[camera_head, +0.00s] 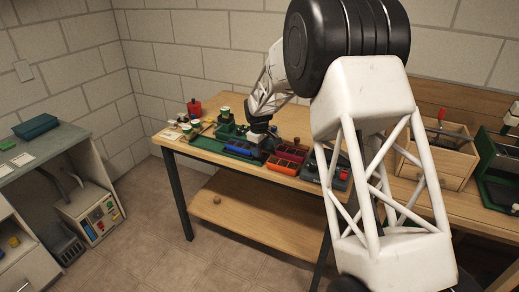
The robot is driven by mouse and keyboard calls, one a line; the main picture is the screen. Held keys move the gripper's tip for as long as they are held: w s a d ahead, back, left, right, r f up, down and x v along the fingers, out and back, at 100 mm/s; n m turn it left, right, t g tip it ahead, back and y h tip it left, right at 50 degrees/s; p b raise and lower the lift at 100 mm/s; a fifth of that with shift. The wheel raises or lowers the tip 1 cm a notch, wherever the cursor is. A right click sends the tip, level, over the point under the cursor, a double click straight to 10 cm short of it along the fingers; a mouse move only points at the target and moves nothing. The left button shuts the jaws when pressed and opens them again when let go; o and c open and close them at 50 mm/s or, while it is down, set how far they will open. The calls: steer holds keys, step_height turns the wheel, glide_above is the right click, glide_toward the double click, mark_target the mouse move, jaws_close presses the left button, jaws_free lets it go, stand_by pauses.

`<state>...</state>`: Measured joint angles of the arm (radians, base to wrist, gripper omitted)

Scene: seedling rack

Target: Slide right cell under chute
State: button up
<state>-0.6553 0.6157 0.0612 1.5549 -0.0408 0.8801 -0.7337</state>
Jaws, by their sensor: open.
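My gripper (259,138) is at the end of my white arm, low over the wooden table, open, with its fingers small and partly hidden. Under and beside it are small coloured trays: a blue one (240,150), an orange one (284,166) and a red one (294,151). A green stand (228,128) rises from a long green base (203,152) just left of my gripper. I cannot tell which part is the chute or which is the right cell. Contact between my gripper and anything below it cannot be made out.
A red pot (194,107) and small green-and-white cups stand at the table's back left. A grey control box (337,174) sits right of the trays, partly behind my arm. A wooden crate (434,157) stands farther right. The table's back left surface has free room.

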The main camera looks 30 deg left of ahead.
jaws_close()
steer(key=a, duration=1.7)
steer(key=shift+a+r, duration=0.1)
steer(key=shift+a, duration=0.1)
jaws_free()
step_height(320, 180, up, 8)
steer(key=shift+s, duration=0.2)
stand_by(0.5)
